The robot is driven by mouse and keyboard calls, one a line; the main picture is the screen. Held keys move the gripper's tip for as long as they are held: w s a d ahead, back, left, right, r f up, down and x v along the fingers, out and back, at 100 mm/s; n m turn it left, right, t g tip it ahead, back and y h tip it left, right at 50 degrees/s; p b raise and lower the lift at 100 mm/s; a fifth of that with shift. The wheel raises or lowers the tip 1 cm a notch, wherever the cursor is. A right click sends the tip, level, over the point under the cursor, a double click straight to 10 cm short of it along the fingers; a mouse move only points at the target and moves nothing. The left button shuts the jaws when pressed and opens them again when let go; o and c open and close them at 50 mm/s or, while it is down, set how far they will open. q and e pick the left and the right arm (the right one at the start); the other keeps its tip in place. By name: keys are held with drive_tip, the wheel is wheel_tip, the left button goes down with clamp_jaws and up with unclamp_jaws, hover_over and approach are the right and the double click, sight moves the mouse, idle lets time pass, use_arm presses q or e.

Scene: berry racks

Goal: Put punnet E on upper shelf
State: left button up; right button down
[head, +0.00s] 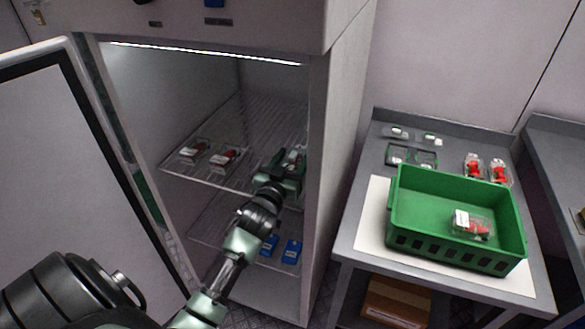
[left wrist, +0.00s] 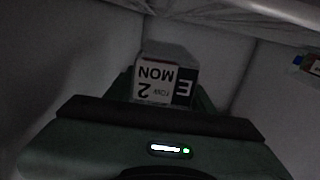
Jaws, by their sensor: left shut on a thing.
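Punnet E (left wrist: 165,82) is a clear box whose white and black label reads E, MON and 2, upside down in the left wrist view. My left gripper (head: 284,170) is shut on it inside the open cabinet. Two other punnets, a left one (head: 193,150) and a right one (head: 225,157), sit on that shelf to the left. My right gripper is not in view.
Blue boxes (head: 291,251) stand on the lower shelf (head: 210,222). The cabinet door (head: 60,180) is open at left. A green crate (head: 410,217) with one punnet (head: 470,224) stands on the grey table at right, with more punnets (head: 500,171) behind it.

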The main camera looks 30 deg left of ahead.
use_arm(q)
drive_tip(key=shift+f, duration=1.55)
drive_tip(key=shift+f, duration=0.2)
drive_tip(key=o, duration=1.4)
drive_tip(key=shift+o, duration=0.2)
drive_tip(key=shift+r, duration=0.1)
drive_tip(key=shift+s, duration=0.1)
drive_tip(key=b+v, duration=0.1)
drive_tip(key=v, duration=1)
drive_tip(key=shift+s+d, duration=0.2)
drive_tip(key=shift+s, duration=0.2)
